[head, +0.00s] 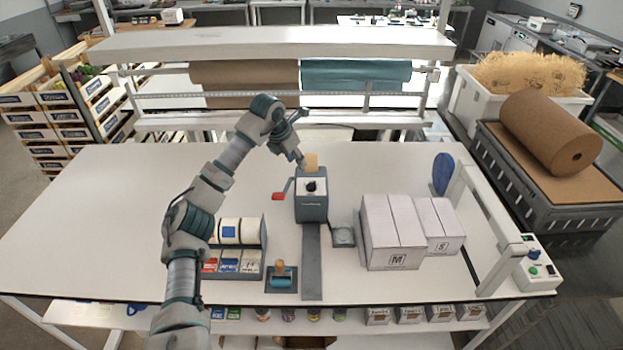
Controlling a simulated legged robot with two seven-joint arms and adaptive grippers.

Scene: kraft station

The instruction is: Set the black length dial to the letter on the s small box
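A grey tape dispenser (312,208) stands mid-table, with a white face on its upper part. The black length dial (311,186) sits on that face; its letters and pointer are too small to read. The small box (440,222) is white and carries an S label. It stands right of the larger white box (392,232), which is marked M. My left gripper (301,164) points down just above and behind the dispenser's top, near a tan roll (311,161). It appears apart from the dial. Its finger opening is too small to make out. My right gripper is out of view.
A red-handled lever (278,196) sticks out left of the dispenser. A grey strip (312,262) runs from it to the front edge. A label organizer (236,262), a blue roller (281,278) and a small grey dish (343,236) stand nearby. The table's left side is clear.

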